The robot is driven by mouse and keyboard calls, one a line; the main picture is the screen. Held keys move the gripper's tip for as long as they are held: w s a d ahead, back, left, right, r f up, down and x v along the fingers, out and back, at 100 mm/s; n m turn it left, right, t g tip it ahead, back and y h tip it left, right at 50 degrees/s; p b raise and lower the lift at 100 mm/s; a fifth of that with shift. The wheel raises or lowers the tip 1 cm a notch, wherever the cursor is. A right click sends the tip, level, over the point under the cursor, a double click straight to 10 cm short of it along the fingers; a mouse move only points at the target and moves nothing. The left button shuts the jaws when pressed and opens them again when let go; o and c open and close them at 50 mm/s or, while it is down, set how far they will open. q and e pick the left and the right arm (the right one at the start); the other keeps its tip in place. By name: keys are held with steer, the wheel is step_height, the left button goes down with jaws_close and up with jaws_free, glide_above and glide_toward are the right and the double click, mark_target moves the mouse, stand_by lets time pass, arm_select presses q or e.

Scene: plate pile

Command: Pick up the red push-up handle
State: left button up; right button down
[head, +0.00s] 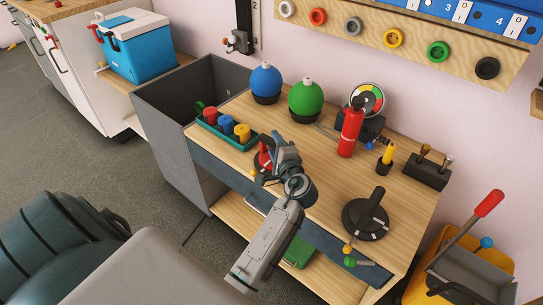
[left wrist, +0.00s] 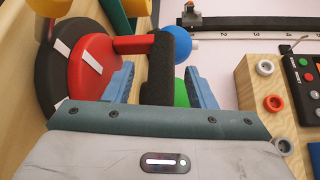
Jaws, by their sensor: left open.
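The red push-up handle (head: 264,160) is on the wooden table, mostly hidden behind my left gripper (head: 283,158) in the head view. In the left wrist view it shows a red disc (left wrist: 92,68) on a dark round base, a red arm and a black foam grip (left wrist: 158,65). My left gripper (left wrist: 160,88) is open there, with its two blue fingers on either side of the black grip. A clear gap shows on each side of the grip. My right gripper is not in view.
A black push-up handle (head: 367,217) lies near the table's front right. A green tray (head: 237,143) of coloured cylinders stands behind my gripper. Blue (head: 266,79) and green (head: 306,97) balls, a red cylinder (head: 351,132) and a gauge (head: 368,98) stand farther back.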

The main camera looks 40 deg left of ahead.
arm_select(q)
steer(key=shift+d, duration=0.1)
jaws_close()
stand_by(1.2)
steer(key=shift+r, duration=0.15)
